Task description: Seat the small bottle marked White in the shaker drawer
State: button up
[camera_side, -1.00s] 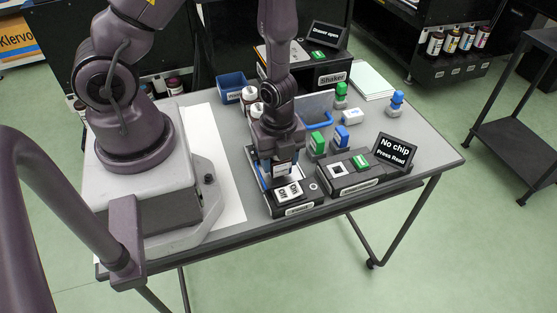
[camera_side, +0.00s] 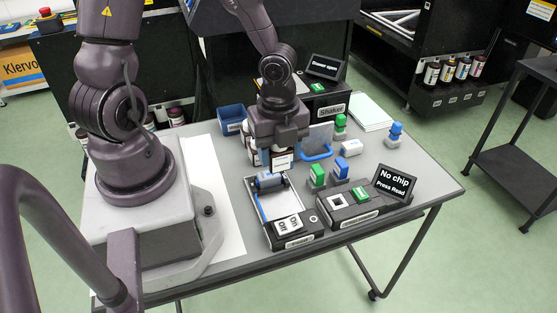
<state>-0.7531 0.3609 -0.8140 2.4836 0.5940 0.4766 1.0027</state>
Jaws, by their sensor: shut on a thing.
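My gripper (camera_side: 280,150) is shut on a small dark bottle with a white label (camera_side: 283,161). The label is too small to read, so I cannot tell whether it is White. The bottle looks upright, just left of the shaker drawer (camera_side: 319,134), a grey panel with a blue handle. The drawer's inside is mostly hidden behind my gripper. The shaker (camera_side: 333,110) stands behind, and its display (camera_side: 326,66) reads "Drawer open". Another labelled bottle (camera_side: 252,152) stands left of my gripper, partly covered by it.
A tray unit with an On/Off switch (camera_side: 289,226) and grey-blue roller lies in front. A blue bin (camera_side: 233,119) stands behind left. The right table corner is clear.

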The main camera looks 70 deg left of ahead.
jog(key=r, duration=0.3)
jog(key=shift+w+a, duration=0.1)
jog(key=shift+w, duration=0.1)
jog(key=w+a, duration=1.3)
jog(key=a, duration=0.3)
jog(key=shift+a+f, duration=0.15)
jog(key=shift+f, duration=6.15)
jog(key=shift+f, duration=0.8)
jog(key=o, duration=1.5)
